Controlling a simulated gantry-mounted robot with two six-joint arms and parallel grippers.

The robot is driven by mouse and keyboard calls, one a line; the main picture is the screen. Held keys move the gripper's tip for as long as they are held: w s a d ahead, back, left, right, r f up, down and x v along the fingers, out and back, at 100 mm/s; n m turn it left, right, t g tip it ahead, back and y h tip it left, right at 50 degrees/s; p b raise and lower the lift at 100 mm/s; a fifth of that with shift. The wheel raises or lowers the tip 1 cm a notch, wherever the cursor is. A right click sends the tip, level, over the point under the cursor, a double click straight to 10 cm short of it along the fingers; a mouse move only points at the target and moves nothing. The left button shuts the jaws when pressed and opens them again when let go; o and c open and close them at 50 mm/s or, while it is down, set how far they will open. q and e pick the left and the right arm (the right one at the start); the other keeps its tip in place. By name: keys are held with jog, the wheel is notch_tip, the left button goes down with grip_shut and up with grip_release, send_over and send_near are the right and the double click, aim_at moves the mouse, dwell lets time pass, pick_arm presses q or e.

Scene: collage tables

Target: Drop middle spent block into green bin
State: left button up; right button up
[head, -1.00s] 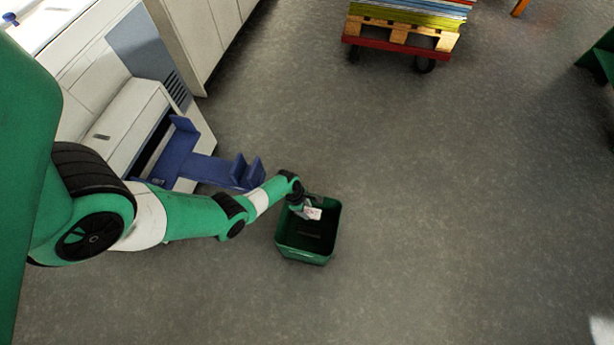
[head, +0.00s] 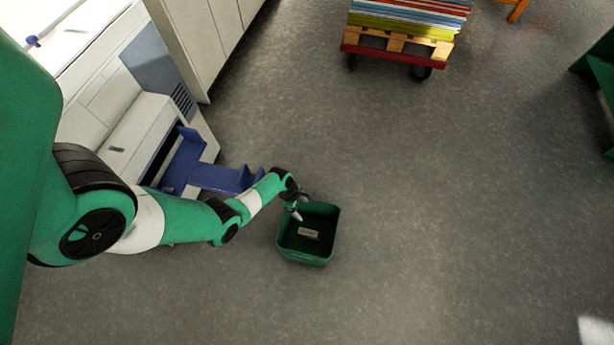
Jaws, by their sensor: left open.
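The green bin (head: 308,258) stands on the floor, open side up, near the middle of the head view. A small pale block (head: 308,234) lies on the dark bottom of the bin. I cannot tell its markings. My left gripper (head: 298,214) is over the bin's upper left rim, open and empty, apart from the block. My right gripper is not in view.
A blue tray-like holder (head: 213,177) sticks out of the white cabinet machine (head: 132,130) at the left. A cart (head: 397,50) loaded with flat colored boards stands at the top. The grey floor (head: 450,200) right of the bin is clear.

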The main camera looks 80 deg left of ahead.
pick_arm(q)
jog(key=p+v, duration=0.1)
jog(key=v, duration=0.2)
jog(key=shift+s+r, duration=0.1)
jog(key=shift+r, duration=0.25)
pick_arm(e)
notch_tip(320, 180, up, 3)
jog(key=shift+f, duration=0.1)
